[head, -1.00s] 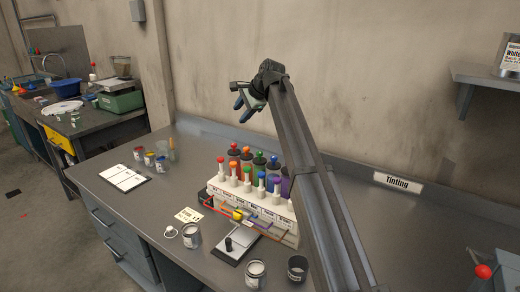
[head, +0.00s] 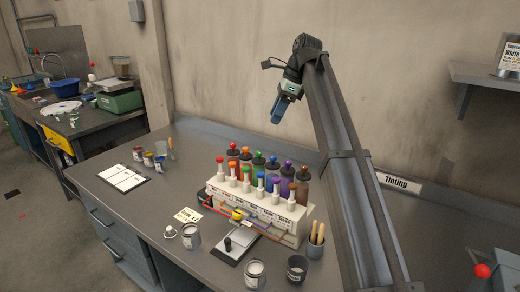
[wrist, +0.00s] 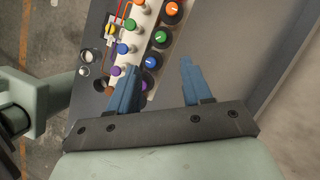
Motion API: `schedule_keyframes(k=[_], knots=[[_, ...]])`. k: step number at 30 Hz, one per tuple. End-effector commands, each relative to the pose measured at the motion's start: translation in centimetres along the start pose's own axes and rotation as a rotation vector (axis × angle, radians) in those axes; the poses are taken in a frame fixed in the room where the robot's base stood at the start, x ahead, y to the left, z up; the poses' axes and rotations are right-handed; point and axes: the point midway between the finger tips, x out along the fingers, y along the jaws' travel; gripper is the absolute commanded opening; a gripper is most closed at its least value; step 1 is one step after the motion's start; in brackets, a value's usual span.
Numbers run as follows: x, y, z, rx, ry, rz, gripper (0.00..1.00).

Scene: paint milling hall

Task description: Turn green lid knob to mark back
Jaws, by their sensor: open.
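The green lid knob (head: 257,154) tops a dark canister in the back row of the tinting rack (head: 285,222). In the wrist view the green knob (wrist: 162,38) has a pale pointer line; its exact direction is too small to tell. A smaller green ball (head: 246,170) tops a white pump in the front row. My gripper (head: 279,118) hangs high above the back right of the rack, fingers pointing down, apart from everything. In the wrist view its blue fingers (wrist: 158,64) are spread and empty, with the green knob beyond their tips.
Orange (wrist: 174,9) and blue (wrist: 153,62) lid knobs stand close on either side of the green one. White pumps with coloured balls line the front. A cup with wooden sticks (head: 316,246) stands right of the rack. The wall is close behind the bench.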

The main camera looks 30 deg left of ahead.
Motion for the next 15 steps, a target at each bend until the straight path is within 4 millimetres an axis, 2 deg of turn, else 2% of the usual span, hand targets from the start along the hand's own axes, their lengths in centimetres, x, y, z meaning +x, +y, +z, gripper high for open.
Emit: schedule_keyframes(k=[5,15], knots=[[1.6,0.1,0.0,0.007,0.0,0.001,0.49],[7.4,0.1,0.0,0.005,0.0,-0.001,0.49]])
